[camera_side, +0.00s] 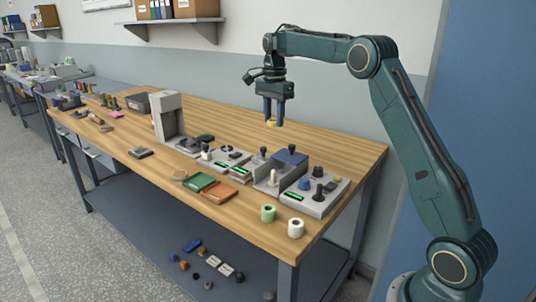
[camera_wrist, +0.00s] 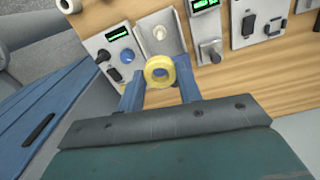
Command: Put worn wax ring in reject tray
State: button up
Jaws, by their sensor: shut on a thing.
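A yellow ring (camera_side: 272,123) is held between the fingertips of my gripper (camera_side: 273,119), high above the back of the wooden bench. A flat green tray (camera_side: 196,182) and a flat orange-brown tray (camera_side: 221,193) lie side by side near the bench's front edge, apart from my gripper. No label shows which one is the reject tray.
Grey devices with knobs and green displays (camera_side: 316,195) stand between my gripper and the front edge. A tall grey stand (camera_side: 168,115) rises left of them. A pale green spool (camera_side: 268,213) and a white spool (camera_side: 296,228) stand at the front corner.

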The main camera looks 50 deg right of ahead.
dwell(0.3)
send_over(220, 193)
notch_tip(220, 193, down, 13)
jog(key=shift+f, duration=4.1)
jog(key=shift+f, duration=0.1)
jog(key=o, duration=0.7)
jog(key=shift+c, duration=0.2)
